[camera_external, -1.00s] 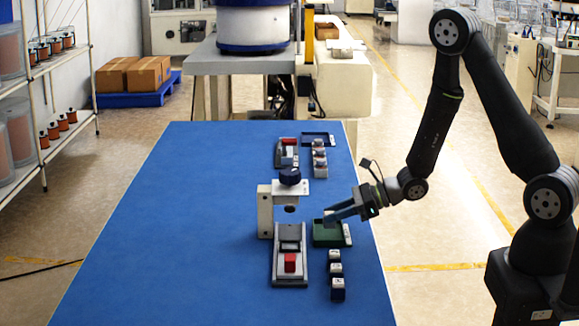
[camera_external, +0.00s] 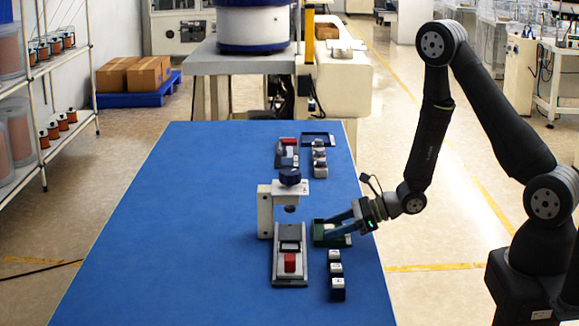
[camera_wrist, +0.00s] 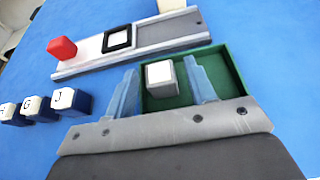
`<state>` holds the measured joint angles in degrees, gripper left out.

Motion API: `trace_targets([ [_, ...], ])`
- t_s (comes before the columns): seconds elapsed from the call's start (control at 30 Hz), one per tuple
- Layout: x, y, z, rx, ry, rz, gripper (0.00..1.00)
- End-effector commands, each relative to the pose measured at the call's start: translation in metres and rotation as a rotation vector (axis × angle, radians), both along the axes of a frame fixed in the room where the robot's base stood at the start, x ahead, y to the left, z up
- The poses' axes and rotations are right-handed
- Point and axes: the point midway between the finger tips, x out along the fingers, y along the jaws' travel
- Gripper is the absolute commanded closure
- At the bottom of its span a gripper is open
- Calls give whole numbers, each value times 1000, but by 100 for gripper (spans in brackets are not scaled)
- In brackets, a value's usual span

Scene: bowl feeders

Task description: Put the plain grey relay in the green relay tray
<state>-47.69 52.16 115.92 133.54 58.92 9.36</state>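The plain grey relay (camera_wrist: 162,75) is a small cube with a pale top. It sits inside the green relay tray (camera_wrist: 233,72), on its floor as far as I can see. It also shows small in the external view (camera_external: 329,228), in the tray (camera_external: 318,241). My gripper (camera_wrist: 160,68) is low over the tray, one finger on each side of the relay. The fingers are spread, with visible gaps to the relay. The gripper in the external view (camera_external: 332,224) reaches in from the right.
A grey fixture (camera_wrist: 140,43) with a red block (camera_wrist: 62,48) lies beside the tray. Lettered blue-and-white relays (camera_wrist: 70,102) stand in a row nearby. The blue table's left side is clear.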

Motion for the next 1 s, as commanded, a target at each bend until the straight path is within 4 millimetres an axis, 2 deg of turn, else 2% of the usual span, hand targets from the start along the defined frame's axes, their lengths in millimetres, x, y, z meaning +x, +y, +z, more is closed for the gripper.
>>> trace_targets([
  [0.27, 0, -3, 5, 1, 0, -1, 50],
  [0.7, 1, -84, 38, 1, -1, -4, 50],
  [1.0, 0, -109, 49, 0, -1, -2, 50],
])
